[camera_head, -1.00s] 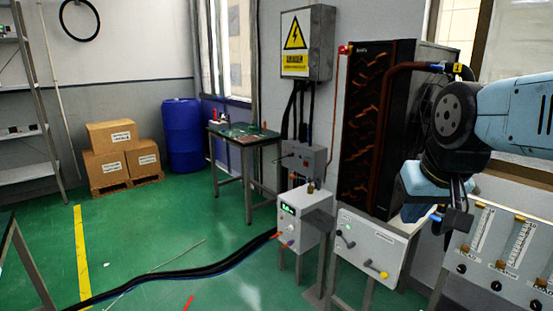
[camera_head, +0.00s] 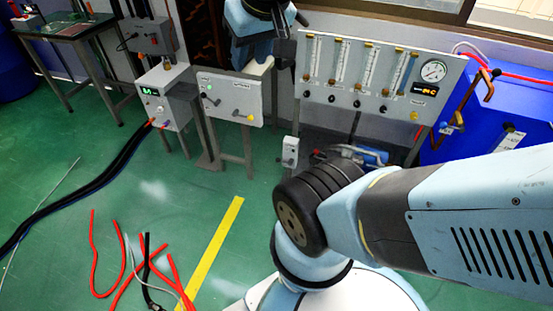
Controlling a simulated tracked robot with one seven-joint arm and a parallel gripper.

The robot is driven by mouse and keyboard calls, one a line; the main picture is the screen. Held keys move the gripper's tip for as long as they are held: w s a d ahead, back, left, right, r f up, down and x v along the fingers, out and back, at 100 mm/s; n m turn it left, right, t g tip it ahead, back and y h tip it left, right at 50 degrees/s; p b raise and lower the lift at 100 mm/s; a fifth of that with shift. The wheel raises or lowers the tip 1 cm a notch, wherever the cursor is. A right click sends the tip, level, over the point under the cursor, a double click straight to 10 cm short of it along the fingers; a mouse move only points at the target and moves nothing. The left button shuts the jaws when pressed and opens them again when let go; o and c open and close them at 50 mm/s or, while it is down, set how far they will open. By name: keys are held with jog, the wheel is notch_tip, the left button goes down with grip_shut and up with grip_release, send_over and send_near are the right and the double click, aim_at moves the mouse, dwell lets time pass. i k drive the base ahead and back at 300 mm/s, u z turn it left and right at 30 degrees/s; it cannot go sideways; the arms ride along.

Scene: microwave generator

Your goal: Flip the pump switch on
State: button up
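A small pale box with a switch (camera_head: 289,150) stands on a post in the middle of the picture, below the flowmeter panel; it appears to be the pump switch, but its position is too small to read. A pump with a blue motor (camera_head: 368,156) sits on the floor to its right, partly hidden by my arm. My gripper (camera_head: 284,68) hangs at the top centre, left of the flowmeter panel and apart from the switch box in the picture. Its fingers are dark and small, so I cannot tell their opening. I see nothing held in it.
The flowmeter panel (camera_head: 375,75) has several tubes, knobs and a gauge. Left of it stand a white valve panel (camera_head: 232,98) with a yellow knob and a display box (camera_head: 165,95). A blue tank (camera_head: 490,115) is at right. Red hoses (camera_head: 125,270) lie on the green floor.

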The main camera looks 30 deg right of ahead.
aim_at(278, 160)
jog(key=u, duration=0.2)
jog(key=k, duration=0.2)
jog(key=u, duration=0.8)
jog(key=i, duration=0.8)
jog(key=z, duration=2.2)
jog(key=i, duration=0.55)
jog(key=u, duration=0.3)
jog(key=k, duration=0.2)
jog(key=z, duration=0.15)
